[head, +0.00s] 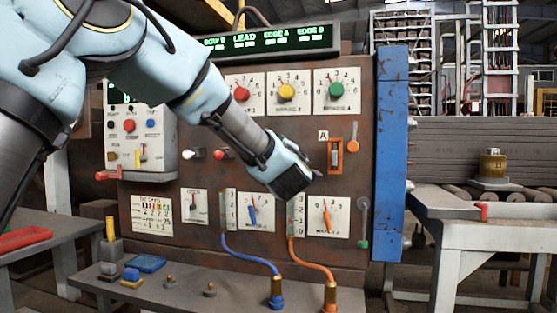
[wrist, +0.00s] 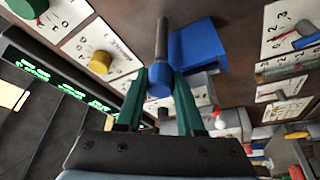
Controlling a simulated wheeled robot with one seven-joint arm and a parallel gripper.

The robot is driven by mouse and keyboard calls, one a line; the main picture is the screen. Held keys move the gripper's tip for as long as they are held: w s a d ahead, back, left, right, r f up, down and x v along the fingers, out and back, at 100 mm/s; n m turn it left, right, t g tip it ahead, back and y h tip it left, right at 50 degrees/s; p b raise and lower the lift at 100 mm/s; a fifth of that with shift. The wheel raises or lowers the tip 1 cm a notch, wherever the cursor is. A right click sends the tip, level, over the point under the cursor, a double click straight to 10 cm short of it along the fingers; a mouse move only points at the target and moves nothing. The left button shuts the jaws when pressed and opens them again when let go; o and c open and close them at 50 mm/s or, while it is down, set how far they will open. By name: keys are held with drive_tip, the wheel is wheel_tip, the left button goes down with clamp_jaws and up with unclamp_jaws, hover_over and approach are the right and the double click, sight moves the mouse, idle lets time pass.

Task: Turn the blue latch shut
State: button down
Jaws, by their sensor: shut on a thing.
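The blue latch shows in the wrist view as a round blue knob (wrist: 159,84) on a short grey lever (wrist: 162,40). A blue block (wrist: 200,48) is fixed to the panel just right of the lever; I cannot tell whether they touch. My gripper (wrist: 160,80) has its two green fingers closed on either side of the knob. In the head view my gripper (head: 290,180) is against the front of the panel, right of centre, and it hides the latch there.
The brown panel (head: 300,255) carries dials, an orange latch (head: 353,146) and a green-knobbed lever (head: 363,243). Blue (head: 250,256) and orange (head: 312,260) cables hang below my gripper. A blue post (head: 391,150) stands at the panel's right edge.

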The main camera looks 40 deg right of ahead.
drive_tip(key=n+y+b, duration=0.1)
drive_tip(key=n, duration=0.1)
drive_tip(key=n+b, duration=0.1)
drive_tip(key=n, duration=0.2)
drive_tip(key=shift+g+y, duration=0.4)
drive_tip(key=shift+n+g+y, duration=0.5)
drive_tip(key=shift+n+g, duration=0.2)
drive_tip(key=shift+n, duration=1.4)
drive_tip(key=c, duration=0.8)
unclamp_jaws()
drive_tip(key=b+v, duration=0.2)
drive_tip(key=v, duration=0.8)
drive_tip(key=shift+s+a, duration=0.25)
drive_tip(key=shift+a, duration=0.05)
